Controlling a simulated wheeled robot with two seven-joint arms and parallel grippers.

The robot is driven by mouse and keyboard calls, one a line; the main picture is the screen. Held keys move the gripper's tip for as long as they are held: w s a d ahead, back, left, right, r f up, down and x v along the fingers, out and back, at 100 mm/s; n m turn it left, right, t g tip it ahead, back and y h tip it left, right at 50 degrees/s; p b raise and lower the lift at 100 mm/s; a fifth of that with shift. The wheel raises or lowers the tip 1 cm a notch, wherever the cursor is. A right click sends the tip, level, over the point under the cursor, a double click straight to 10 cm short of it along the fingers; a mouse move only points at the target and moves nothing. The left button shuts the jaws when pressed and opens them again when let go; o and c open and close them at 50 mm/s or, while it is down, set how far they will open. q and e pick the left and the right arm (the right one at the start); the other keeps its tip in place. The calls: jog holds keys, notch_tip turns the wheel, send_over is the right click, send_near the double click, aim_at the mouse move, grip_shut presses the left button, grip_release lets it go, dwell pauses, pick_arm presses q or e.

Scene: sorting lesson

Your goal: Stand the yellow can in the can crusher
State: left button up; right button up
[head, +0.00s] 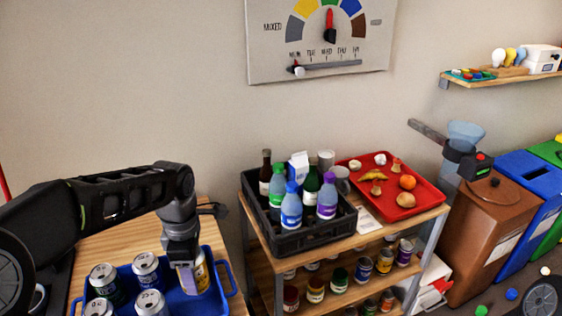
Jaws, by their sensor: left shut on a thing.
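The yellow can (201,275) is at the right end of the blue tray (231,282), upright or nearly so. My left gripper (187,272) comes down from above and is shut on it, hiding part of its left side and top. I cannot tell whether the can touches the tray floor. I cannot make out the can crusher for certain in this view. My right gripper is not in view.
Several silver-topped cans (147,266) stand in the tray on the wooden table (120,236). To the right, a shelf cart holds a black crate (318,235) of bottles and a red tray (428,204) of food. Brown (487,232) and blue (528,185) bins stand farther right.

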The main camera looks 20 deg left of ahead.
pick_arm(q)
jog(key=shift+m, duration=0.3)
jog(key=shift+w+m, duration=0.1)
jog(key=shift+m, duration=0.9)
jog(key=shift+w+r+m, duration=0.2)
jog(key=shift+w+m, duration=0.05)
jog(key=shift+m, duration=0.55)
jog(key=w+d+f+m, duration=0.2)
jog(key=w+d+m, duration=0.3)
jog(key=m, duration=0.4)
jog(key=w+d+f+m, duration=0.3)
jog(key=w+d+m, duration=0.1)
jog(key=d+m, duration=0.3)
jog(key=shift+w+d+f+m, duration=0.15)
jog(key=shift+w+f+m, duration=0.15)
jog(key=shift+m, duration=0.7)
